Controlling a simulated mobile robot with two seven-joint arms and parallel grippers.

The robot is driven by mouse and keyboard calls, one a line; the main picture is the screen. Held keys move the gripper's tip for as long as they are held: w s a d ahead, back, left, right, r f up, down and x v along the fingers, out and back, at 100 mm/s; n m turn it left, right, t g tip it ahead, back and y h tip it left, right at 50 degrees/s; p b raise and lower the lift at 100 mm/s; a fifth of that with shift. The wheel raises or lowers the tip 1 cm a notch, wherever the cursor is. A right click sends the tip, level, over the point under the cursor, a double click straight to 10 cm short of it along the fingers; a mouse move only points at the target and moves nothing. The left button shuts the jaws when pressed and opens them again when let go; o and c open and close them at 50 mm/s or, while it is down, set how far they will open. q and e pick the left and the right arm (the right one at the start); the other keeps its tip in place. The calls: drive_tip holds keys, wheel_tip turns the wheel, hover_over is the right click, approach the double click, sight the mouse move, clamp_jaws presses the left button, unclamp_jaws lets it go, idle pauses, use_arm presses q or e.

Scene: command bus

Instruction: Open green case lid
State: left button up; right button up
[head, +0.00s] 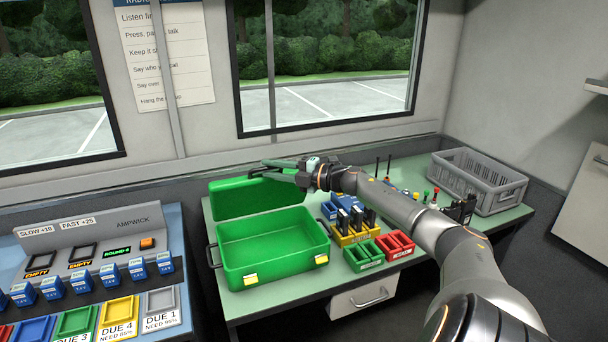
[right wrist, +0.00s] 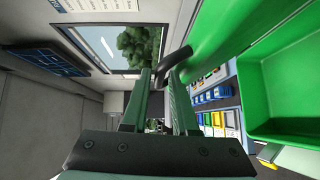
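The green case (head: 272,247) stands on the green-topped desk, and its inside looks empty. Its green lid (head: 240,199) is raised at the back, close to upright; it also shows in the right wrist view (right wrist: 218,38). My right gripper (head: 266,170) is at the lid's upper right edge, its fingers pointing left. In the right wrist view its fingers (right wrist: 158,82) are spread apart, with a dark handle (right wrist: 174,62) on the lid by the tips. I see nothing clamped between them. Whether a finger touches the lid is unclear. My left gripper is not in view.
A yellow rack (head: 355,236), a green bin (head: 363,257) and a red bin (head: 395,245) stand right of the case. A grey crate (head: 478,180) is at the desk's far right. A sloped console (head: 110,245) is at left. Windows and wall lie close behind the lid.

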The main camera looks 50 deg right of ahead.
drive_tip(key=shift+v, duration=1.7)
drive_tip(key=p+v, duration=0.1)
drive_tip(key=v, duration=0.6)
drive_tip(key=shift+s+r+p, duration=0.15)
drive_tip(key=shift+s+p, duration=0.1)
drive_tip(key=shift+p, duration=0.05)
